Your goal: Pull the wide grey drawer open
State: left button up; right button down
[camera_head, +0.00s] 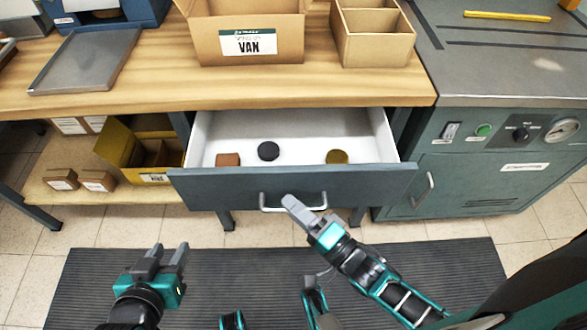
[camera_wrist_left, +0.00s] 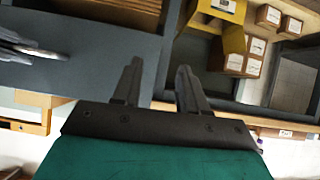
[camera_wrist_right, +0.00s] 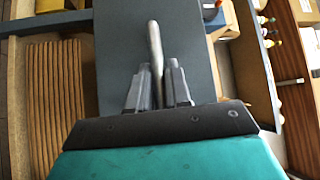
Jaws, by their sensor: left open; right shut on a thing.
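The wide grey drawer (camera_head: 235,191) under the wooden bench stands open. Its white inside holds a brown lid-like disc (camera_head: 228,160), a black one (camera_head: 268,151) and a gold one (camera_head: 337,157). My right gripper (camera_head: 290,203) is at the bar handle (camera_head: 270,208) on the drawer front. In the right wrist view its fingers (camera_wrist_right: 158,85) are shut on the handle bar (camera_wrist_right: 154,45). My left gripper (camera_head: 170,254) is open and empty above the floor mat, in front of the drawer and to its left. Its spread fingers show in the left wrist view (camera_wrist_left: 160,85).
A yellow bin (camera_head: 118,147) sits on the lower shelf. A grey machine cabinet (camera_head: 470,180) stands right of the drawer. The dark mat (camera_head: 250,262) is clear.

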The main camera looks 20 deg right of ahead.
pick_arm(q)
jog(key=shift+s+a+r+p, duration=0.1)
jog(key=shift+s+a+p, duration=0.25)
jog(key=shift+a+p, duration=0.35)
pick_arm(e)
jog(key=s+a, duration=0.2)
jog(key=s, duration=0.6)
jog(key=shift+s+a, duration=0.15)
jog(key=shift+s, duration=0.1)
jog(key=c, duration=1.4)
grip_release()
pick_arm(q)
jog(key=shift+w+d+r, duration=0.15)
jog(key=shift+d+r, duration=0.05)
pick_arm(e)
jog(key=shift+o, duration=1)
pick_arm(q)
jog(key=shift+w+d, duration=0.1)
jog(key=shift+d, duration=0.05)
pick_arm(e)
jog(key=v, duration=1.3)
